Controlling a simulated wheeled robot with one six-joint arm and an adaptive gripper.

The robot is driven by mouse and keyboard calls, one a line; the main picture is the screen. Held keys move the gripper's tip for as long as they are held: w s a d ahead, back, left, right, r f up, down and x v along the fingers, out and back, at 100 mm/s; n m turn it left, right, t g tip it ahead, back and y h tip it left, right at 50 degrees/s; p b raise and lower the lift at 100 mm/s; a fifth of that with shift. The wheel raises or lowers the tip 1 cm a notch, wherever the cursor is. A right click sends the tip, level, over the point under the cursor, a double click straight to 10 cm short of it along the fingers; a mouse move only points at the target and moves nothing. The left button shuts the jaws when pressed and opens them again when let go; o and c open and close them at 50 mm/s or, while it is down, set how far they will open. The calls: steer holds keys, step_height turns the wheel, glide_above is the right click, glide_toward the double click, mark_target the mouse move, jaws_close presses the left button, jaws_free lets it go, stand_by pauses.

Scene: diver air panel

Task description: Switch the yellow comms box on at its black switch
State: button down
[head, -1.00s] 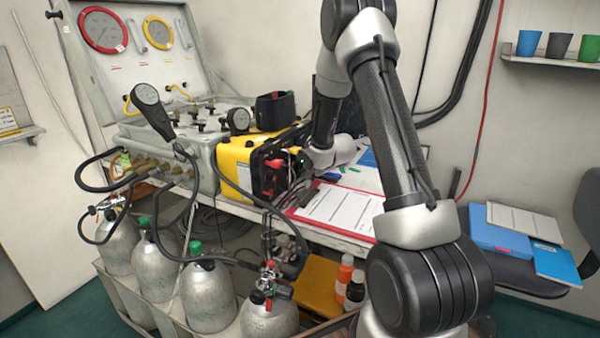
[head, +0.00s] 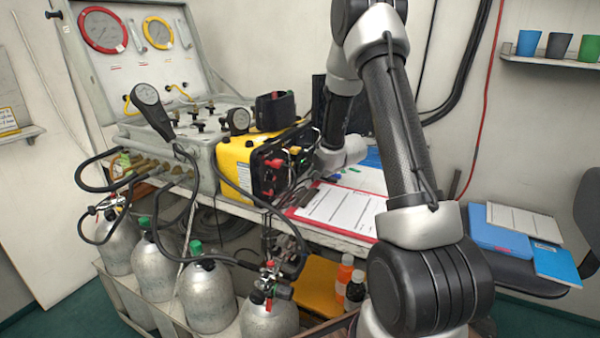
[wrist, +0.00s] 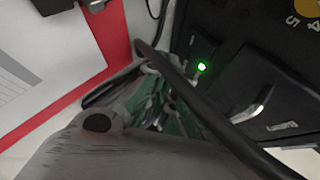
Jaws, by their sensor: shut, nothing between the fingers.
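The yellow comms box (head: 236,160) stands on the bench, its black front panel facing right, with red and black connectors on it. In the wrist view the black panel (wrist: 225,30) is close, with a small green light (wrist: 203,67) glowing on it. A raised black part with a silver glint (wrist: 265,100) sits below the light; I cannot tell whether it is the black switch. My gripper (wrist: 160,95) is shut and empty, its fingertips just left of the panel, partly behind a black cable. In the head view my wrist is right of the box and the fingertips are unclear.
A red clipboard (head: 295,210) with white paper lies right of the box. A black cable (wrist: 205,105) crosses in front of the panel. The grey air panel (head: 190,150) is left of the box, with gas cylinders (head: 208,295) below.

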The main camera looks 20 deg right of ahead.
steer(key=shift+s+d+r, duration=0.1)
steer(key=shift+s+d, duration=0.4)
steer(key=shift+s, duration=0.2)
steer(key=shift+s+d+r, duration=0.1)
steer(key=shift+s+d, duration=0.4)
steer(key=shift+s, duration=0.15)
steer(key=shift+r, duration=0.1)
steer(key=s+a+r+n+g+h, duration=0.3)
steer(key=s+r+n, duration=0.4)
steer(key=s+r, duration=0.85)
steer(key=s+a+r+n+g+y, duration=0.1)
steer(key=s+a+r+n, duration=0.1)
steer(key=s, duration=0.6)
steer(key=s+a+r+n+g+y, duration=0.1)
steer(key=s+a+r+n, duration=0.1)
steer(key=s, duration=0.6)
steer(key=s+a+r+n+g, duration=0.1)
steer(key=s+a+n, duration=0.3)
steer(key=s, duration=0.4)
steer(key=shift+a+r+y, duration=0.4)
steer(key=shift+a+r, duration=0.05)
steer(key=shift+r, duration=0.05)
steer(key=shift+w, duration=0.1)
